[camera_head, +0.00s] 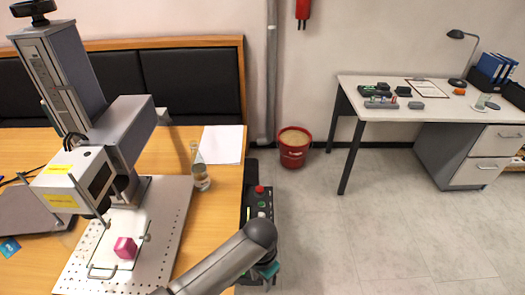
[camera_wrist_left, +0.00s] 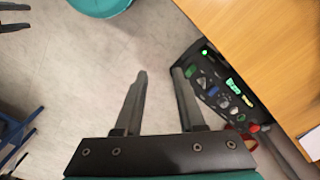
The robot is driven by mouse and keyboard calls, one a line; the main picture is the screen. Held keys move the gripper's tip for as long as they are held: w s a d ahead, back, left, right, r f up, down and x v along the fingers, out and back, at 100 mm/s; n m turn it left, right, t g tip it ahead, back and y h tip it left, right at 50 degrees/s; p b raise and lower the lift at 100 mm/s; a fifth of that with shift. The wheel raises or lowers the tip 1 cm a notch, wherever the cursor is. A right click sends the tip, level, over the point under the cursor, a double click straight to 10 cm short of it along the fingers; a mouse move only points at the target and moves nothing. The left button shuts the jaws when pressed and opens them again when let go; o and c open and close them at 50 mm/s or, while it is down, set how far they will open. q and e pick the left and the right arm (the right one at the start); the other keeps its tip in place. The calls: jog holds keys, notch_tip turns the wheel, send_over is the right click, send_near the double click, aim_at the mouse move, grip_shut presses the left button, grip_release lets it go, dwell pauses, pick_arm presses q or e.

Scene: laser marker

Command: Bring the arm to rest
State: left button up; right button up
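My left arm comes in at the bottom of the head view. It bends at a dark elbow-like joint, and the left gripper (camera_head: 266,271) is mostly hidden below it beside the table's right edge. In the left wrist view the left gripper (camera_wrist_left: 160,74) has its two fingers apart with only floor between them. Two dark prongs at the top left of that view look like the fingers of my right gripper (camera_wrist_left: 14,18), apart and empty. The right arm is not in the head view.
A control panel (camera_head: 259,206) with a red button stands close to the left gripper, along the wooden table (camera_head: 222,190). On the table are the laser marker (camera_head: 126,128), a pink cube (camera_head: 125,248) on its plate and a glass bottle (camera_head: 200,175). Floor to the right is clear.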

jog(key=w, duration=0.5)
pick_arm(q)
jog(key=s+a+r+n+t, duration=0.4)
jog(key=s+a+r+n, duration=0.3)
jog(key=s+a+r, duration=0.65)
notch_tip(320, 180, down, 29)
jog(key=s+a+g+b, duration=0.2)
jog(key=b, duration=0.4)
jog(key=s+a+f+b, duration=0.1)
jog(key=s+f+b, duration=0.1)
jog(key=s+f, duration=0.5)
jog(key=s+a+f+g+b, duration=0.1)
jog(key=s+a+f+b, duration=0.1)
jog(key=s+f, duration=0.6)
notch_tip(320, 180, down, 5)
jog(key=shift+s+r+m+b, duration=0.2)
jog(key=shift+s+m+b, duration=0.1)
jog(key=shift+b, duration=0.35)
pick_arm(e)
notch_tip(320, 180, down, 11)
jog(key=s, duration=0.2)
jog(key=shift+s, duration=0.15)
